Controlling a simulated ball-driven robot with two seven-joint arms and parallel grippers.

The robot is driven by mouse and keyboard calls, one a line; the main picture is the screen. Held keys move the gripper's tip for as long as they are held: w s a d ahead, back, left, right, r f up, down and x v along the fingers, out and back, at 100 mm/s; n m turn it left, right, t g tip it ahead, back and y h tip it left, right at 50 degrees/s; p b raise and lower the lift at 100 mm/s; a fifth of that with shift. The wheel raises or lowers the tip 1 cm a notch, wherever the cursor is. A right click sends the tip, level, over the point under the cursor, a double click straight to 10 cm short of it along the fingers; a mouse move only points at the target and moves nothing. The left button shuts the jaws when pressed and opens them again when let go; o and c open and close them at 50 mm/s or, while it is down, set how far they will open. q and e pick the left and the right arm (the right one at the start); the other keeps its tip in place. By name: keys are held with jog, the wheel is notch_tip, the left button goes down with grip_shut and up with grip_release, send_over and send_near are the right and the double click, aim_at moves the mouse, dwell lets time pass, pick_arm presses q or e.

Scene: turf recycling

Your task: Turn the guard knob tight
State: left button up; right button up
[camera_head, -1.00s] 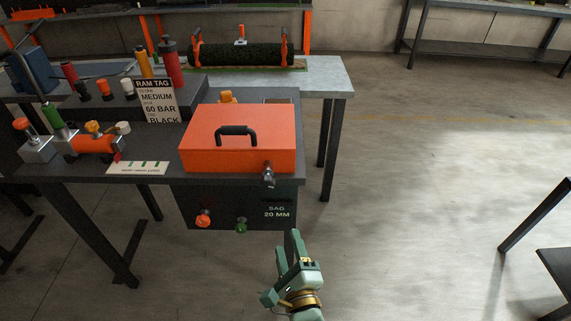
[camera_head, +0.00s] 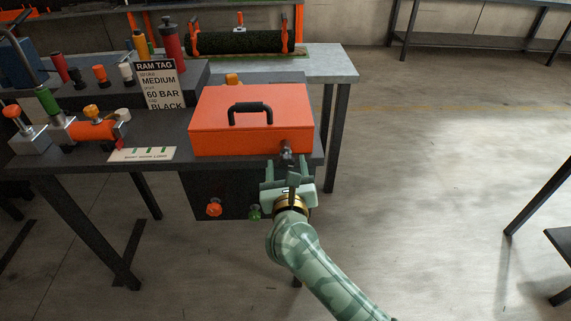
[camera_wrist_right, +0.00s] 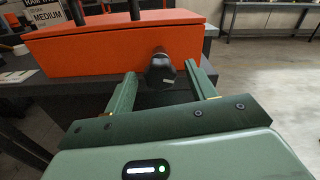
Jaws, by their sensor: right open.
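The guard is an orange box (camera_head: 252,119) with a black handle on top, standing on the dark bench. The guard knob is a dark knob (camera_wrist_right: 160,72) on the box's front face near its right end; in the head view the knob (camera_head: 286,154) shows just above my gripper. My right gripper (camera_head: 286,170) is open, just in front of the knob. In the right wrist view its two fingers (camera_wrist_right: 160,84) stand apart on either side of the knob, with gaps visible on both sides. My left gripper is not in view.
Below the bench edge are an orange knob (camera_head: 214,207) and a green knob (camera_head: 254,212) on a dark panel, close to my right gripper.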

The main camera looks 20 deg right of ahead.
jog(key=shift+x, duration=0.9)
jog(key=c, duration=1)
